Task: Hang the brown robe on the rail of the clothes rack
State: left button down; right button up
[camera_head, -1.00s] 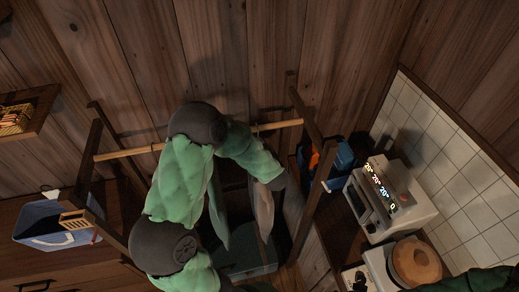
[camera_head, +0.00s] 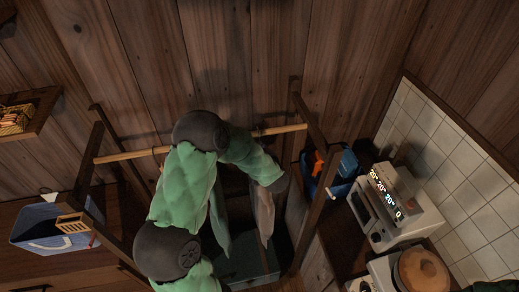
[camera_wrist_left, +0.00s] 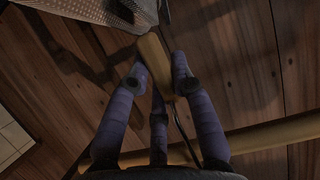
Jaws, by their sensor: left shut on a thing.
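The clothes rack (camera_head: 318,200) has dark posts and a light wooden rail (camera_head: 125,155); the rail also shows in the left wrist view (camera_wrist_left: 270,134). My left arm reaches over the rail. My left gripper (camera_wrist_left: 160,72) is shut on a wooden hanger bar (camera_wrist_left: 154,52), with a dark wire hook running from it toward the rail. I cannot tell whether the hook is seated on the rail. Patterned greyish-brown cloth, seemingly the robe (camera_wrist_left: 95,10), lies beyond the fingertips; brownish cloth hangs below my wrist in the head view (camera_head: 264,212). My right gripper is out of view.
A green cloth (camera_head: 219,218) hangs beside the brownish one. A grey bin (camera_head: 250,262) stands below. A blue-grey basket (camera_head: 45,228) is at the left, and a blue container (camera_head: 345,165), an appliance (camera_head: 395,205) and a lidded pot (camera_head: 421,270) are at the right.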

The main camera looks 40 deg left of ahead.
pick_arm(q)
jog(key=shift+r, duration=0.1)
jog(key=c, duration=1)
grip_release()
jog(key=shift+c, duration=0.2)
jog(key=shift+o, duration=0.2)
jog(key=v, duration=1.2)
